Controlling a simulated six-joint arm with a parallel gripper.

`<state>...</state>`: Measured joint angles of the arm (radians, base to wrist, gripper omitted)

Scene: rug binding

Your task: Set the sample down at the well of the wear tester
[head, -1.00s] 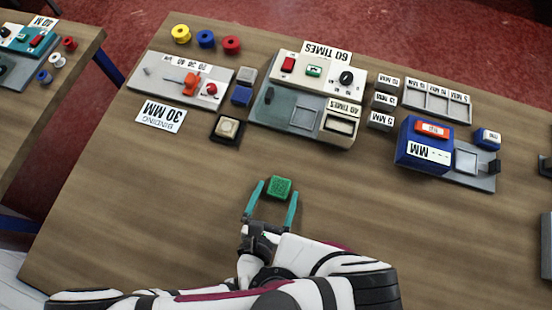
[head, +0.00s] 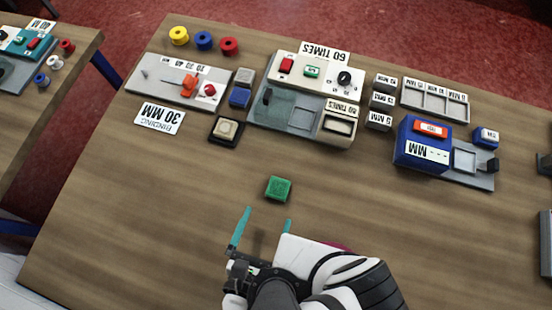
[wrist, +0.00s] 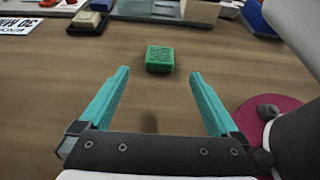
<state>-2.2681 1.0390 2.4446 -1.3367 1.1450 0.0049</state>
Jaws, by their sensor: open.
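The sample, a small green block (head: 278,189), lies on the bare table; it also shows in the wrist view (wrist: 160,58). My gripper (head: 262,226) is open and empty, on the near side of the block and apart from it. In the wrist view its teal fingers (wrist: 158,88) stand wide apart, with the block beyond their tips. The wear tester (head: 318,76), marked 60 TIMES, stands at the back middle with a red switch, a green display and a black knob. Its square well (head: 303,118) in the grey base looks empty.
A beige block on a dark pad (head: 226,130) lies left of the tester's front. A binding fixture (head: 160,80) and thread spools (head: 204,41) are at the back left. A blue MM gauge (head: 423,143) stands right. The table between the sample and the tester is clear.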

